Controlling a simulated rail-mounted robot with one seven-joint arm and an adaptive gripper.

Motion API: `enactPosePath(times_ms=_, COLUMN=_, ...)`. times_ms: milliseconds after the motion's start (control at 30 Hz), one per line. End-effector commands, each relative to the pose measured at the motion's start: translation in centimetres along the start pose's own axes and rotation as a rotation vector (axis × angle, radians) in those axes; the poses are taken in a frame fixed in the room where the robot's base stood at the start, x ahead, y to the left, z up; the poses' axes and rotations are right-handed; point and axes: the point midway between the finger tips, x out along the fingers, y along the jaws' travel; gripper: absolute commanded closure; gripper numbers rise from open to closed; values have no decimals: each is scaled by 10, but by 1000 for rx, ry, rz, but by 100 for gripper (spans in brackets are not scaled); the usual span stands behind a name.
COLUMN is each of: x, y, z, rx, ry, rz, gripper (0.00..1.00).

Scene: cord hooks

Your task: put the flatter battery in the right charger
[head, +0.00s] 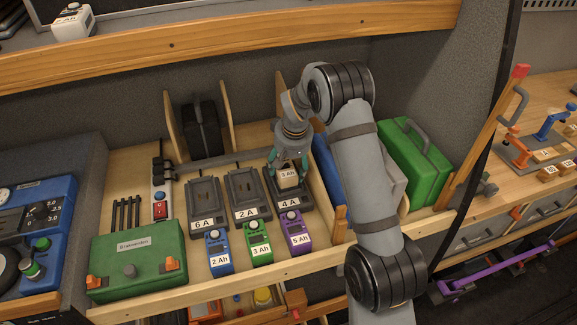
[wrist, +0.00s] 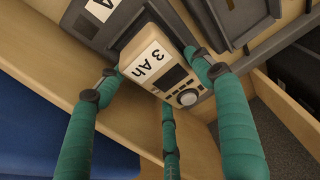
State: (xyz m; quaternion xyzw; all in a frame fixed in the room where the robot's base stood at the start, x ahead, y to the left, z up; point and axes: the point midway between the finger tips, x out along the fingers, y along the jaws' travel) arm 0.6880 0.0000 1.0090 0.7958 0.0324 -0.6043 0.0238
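A beige battery marked 3 Ah (head: 289,178) is at the right charger, marked 4 A (head: 290,199). In the wrist view the battery (wrist: 150,62) shows a small dark display and a round knob; no charge reading is legible. My gripper (head: 289,166) points down over this charger, its teal fingers closed against the battery's sides. I cannot tell whether the battery is fully seated or just above the charger. A white battery (head: 72,22), its label partly legible as Ah, stands on the upper shelf at far left. The 6 A charger (head: 204,200) and 2 A charger (head: 245,192) are empty.
Blue 2 Ah (head: 218,250), green 3 Ah (head: 259,242) and purple 5 Ah (head: 295,229) batteries stand in front of the chargers. A wooden divider (head: 327,190) rises close to the right charger. A green case (head: 138,258) and power strip (head: 160,195) are left.

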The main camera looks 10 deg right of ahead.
Motion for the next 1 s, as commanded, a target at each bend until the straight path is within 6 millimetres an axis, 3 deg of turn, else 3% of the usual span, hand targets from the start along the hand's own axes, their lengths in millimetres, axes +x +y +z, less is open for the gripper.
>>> enactPosePath(times_ms=233, x=0, y=0, z=0, rx=0, ry=-1, rz=0, gripper=18)
enactPosePath(times_ms=633, x=-8, y=0, z=-2, rx=0, ry=2, rz=0, gripper=18)
enactPosePath(times_ms=1000, x=-83, y=0, z=-2, rx=0, ry=5, rz=0, gripper=18)
